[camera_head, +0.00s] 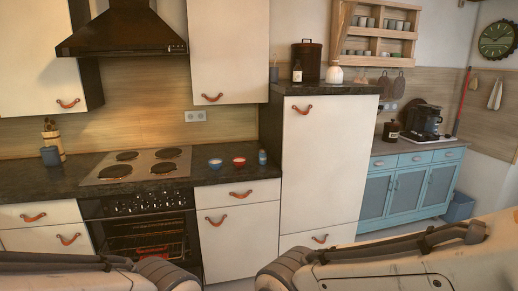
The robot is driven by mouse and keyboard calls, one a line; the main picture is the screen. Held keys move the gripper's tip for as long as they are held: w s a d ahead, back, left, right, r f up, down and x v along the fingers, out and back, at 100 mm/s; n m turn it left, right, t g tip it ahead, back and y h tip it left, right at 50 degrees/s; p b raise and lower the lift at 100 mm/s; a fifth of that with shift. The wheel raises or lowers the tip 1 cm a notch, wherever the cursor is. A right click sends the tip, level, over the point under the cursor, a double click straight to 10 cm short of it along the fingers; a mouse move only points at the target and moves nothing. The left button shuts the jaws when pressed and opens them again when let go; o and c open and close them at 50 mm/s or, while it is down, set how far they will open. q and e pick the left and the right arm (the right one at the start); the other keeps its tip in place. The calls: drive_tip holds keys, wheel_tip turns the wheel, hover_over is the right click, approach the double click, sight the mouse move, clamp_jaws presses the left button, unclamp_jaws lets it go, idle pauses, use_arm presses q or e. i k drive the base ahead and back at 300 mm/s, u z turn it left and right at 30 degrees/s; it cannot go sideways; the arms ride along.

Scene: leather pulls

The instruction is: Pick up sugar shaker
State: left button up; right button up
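A small blue-grey container with a lighter top (262,157), which looks like the sugar shaker, stands upright on the dark countertop (215,176), to the right of the stove. It is small in this view, so its details are hard to tell. A red bowl (239,161) stands just left of it, and a blue bowl (215,164) farther left. Parts of both my arms show along the bottom edge, well in front of the counter. Neither of my grippers is in view.
The hob (137,165) and oven (148,235) are left of the bowls. A tall white cabinet (323,155) rises directly right of the small container. A black hood (122,30) hangs above the hob.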

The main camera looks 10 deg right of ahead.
sight(262, 151)
drive_tip(key=z, duration=0.1)
drive_tip(key=i, duration=2.6)
drive_tip(key=z, duration=0.3)
